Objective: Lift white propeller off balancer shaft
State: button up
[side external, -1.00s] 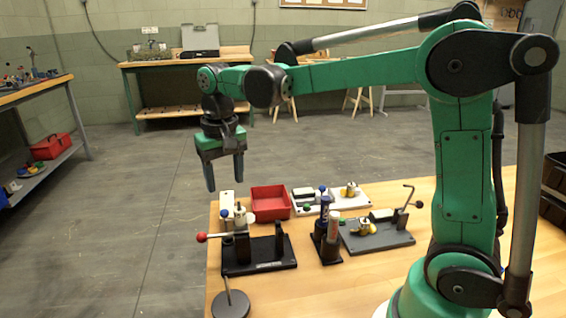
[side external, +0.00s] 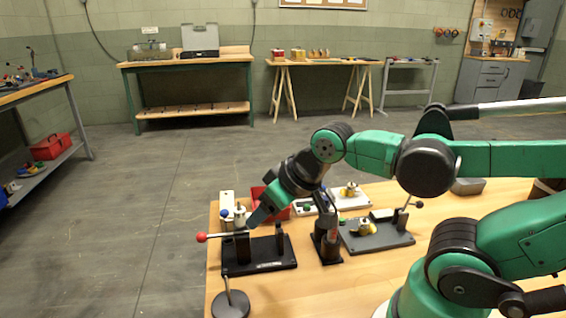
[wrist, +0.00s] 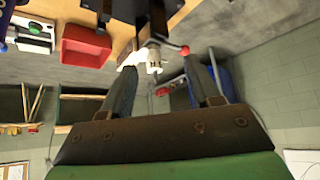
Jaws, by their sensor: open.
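My gripper (side external: 257,215) is open and tilted down to the left, above the black two-post fixture (side external: 262,262) on the wooden table. The fixture has a side lever with a red ball knob (side external: 201,237). In the wrist view my gripper (wrist: 160,65) spreads its two fingers, with a small pale part (wrist: 152,56) and the red knob (wrist: 185,50) visible beyond and between the fingertips. I see no clear contact. A small pale part with a rounded top (side external: 239,213) shows just left of the fingertips. I cannot make out a propeller shape or the balancer shaft with certainty.
A red bin (side external: 281,213) sits behind my gripper; it also shows in the wrist view (wrist: 86,46). A dark tube holder (side external: 327,248) and a grey fixture plate (side external: 378,238) stand to the right. A round dark base with a rod (side external: 230,304) stands at the table's near left corner.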

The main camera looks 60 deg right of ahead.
jog(key=shift+o, duration=0.6)
jog(key=r+n+g, duration=0.2)
jog(key=g, duration=0.4)
send_over(241, 223)
jog(key=shift+s+d+f, duration=0.15)
jog(key=shift+d, duration=0.1)
jog(key=shift+w+d+f+n+g, duration=0.1)
jog(key=shift+w+f+n+g, duration=0.1)
jog(key=shift+w+n+g, duration=0.3)
jog(key=shift+w+f, duration=0.1)
jog(key=shift+f, duration=2.8)
